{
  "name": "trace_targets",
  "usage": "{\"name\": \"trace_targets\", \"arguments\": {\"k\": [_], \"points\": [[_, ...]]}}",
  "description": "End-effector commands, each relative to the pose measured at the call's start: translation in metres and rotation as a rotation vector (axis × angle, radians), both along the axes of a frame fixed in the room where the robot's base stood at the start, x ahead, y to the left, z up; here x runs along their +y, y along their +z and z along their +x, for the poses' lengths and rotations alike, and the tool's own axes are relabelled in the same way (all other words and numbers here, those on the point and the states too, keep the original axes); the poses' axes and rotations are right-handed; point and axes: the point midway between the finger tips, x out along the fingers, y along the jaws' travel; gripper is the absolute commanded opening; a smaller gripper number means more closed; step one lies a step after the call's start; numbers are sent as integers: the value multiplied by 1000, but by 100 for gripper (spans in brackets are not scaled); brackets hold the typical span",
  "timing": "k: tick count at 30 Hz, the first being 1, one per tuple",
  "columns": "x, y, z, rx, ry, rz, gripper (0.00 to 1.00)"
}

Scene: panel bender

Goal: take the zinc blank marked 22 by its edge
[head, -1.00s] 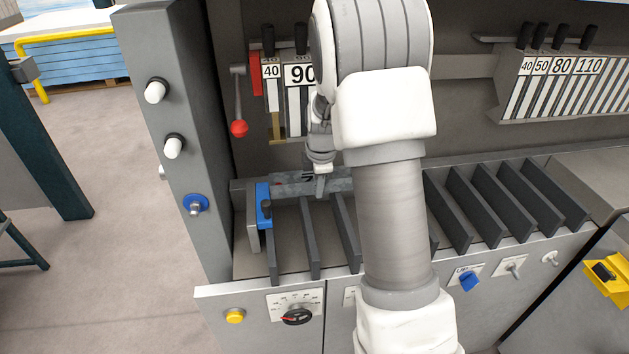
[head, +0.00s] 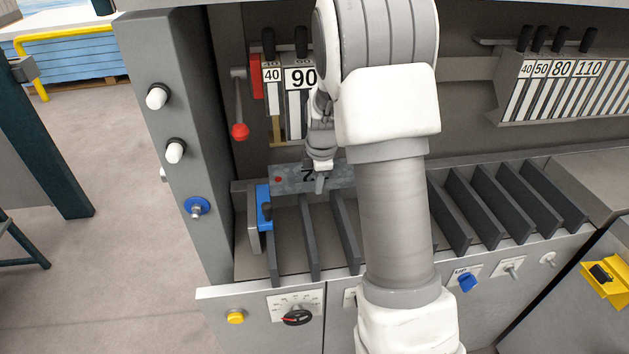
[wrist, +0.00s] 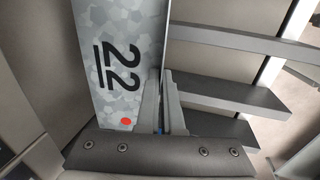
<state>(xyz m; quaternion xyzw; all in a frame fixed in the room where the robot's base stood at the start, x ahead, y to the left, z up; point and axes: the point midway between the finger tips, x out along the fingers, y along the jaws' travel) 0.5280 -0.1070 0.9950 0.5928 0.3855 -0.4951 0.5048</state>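The zinc blank marked 22 (head: 292,181) is a grey, mottled plate with a red dot near one end. In the head view it is behind the dark dividers, its face turned toward the camera, with its right part hidden by my arm. In the wrist view the blank (wrist: 124,25) fills the upper left with its black underlined 22. My gripper (head: 320,187) is at the blank's near long edge. In the wrist view my gripper's fingers (wrist: 164,88) are close together on that edge, one over the face, and look shut on it.
Several upright dark dividers (head: 474,212) stand in front of the blank. A blue clamp-like block (head: 264,207) is at its left. Above hang tool racks with labels such as 90 (head: 301,78) and a red-knobbed lever (head: 239,131).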

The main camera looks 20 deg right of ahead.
Motion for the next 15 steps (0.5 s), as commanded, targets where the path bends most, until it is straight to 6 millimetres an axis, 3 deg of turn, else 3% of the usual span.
{"name": "trace_targets", "arguments": {"k": [15], "points": [[3, 11, -35, -9, -2, -1, 0]]}}
